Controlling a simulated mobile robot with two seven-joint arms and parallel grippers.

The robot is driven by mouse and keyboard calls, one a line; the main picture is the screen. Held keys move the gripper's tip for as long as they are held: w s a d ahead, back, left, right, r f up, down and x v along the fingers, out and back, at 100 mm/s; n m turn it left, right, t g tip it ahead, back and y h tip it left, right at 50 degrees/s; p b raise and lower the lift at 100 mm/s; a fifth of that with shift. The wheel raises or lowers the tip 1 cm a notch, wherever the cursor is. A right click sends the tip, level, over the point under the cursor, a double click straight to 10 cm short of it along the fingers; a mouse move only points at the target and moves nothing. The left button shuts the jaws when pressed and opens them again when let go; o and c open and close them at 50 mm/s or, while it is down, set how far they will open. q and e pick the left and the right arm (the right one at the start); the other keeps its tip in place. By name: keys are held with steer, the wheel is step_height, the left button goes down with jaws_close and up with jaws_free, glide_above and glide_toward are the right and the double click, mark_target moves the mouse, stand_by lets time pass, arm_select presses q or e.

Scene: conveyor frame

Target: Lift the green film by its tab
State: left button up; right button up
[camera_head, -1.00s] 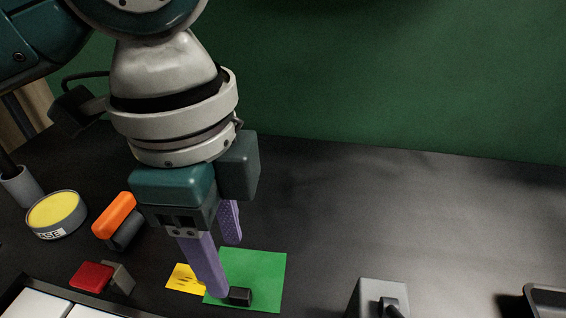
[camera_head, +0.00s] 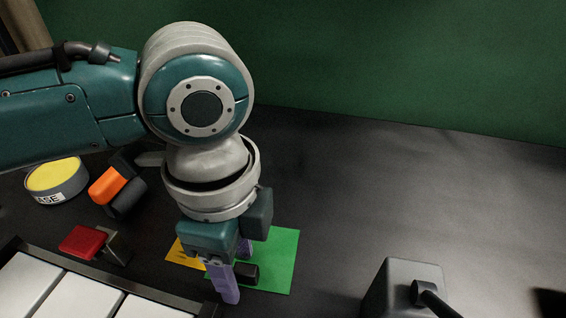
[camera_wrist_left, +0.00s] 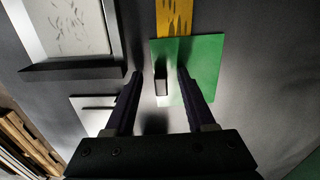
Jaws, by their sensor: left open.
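The green film (camera_head: 283,262) lies flat on the dark table in the head view, and it also shows in the left wrist view (camera_wrist_left: 205,62). A small dark block-shaped tab (camera_head: 246,274) stands at its near left side; it appears in the left wrist view (camera_wrist_left: 161,84) between the fingers. My left gripper (camera_head: 238,272) is open, pointing down, its two purple fingers apart on either side of the tab. I cannot tell whether a finger touches it. A yellow patterned piece (camera_head: 180,255) lies beside the film, partly hidden by the gripper. My right gripper is not in view.
A tray with white panels (camera_head: 75,290) lies at the near left. A red-and-grey block (camera_head: 88,243), an orange-and-black object (camera_head: 112,188) and a round yellow-topped tin (camera_head: 55,180) stand left. A grey box (camera_head: 400,285) stands right.

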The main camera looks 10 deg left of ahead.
arm_select(q)
jaws_close()
stand_by(0.4)
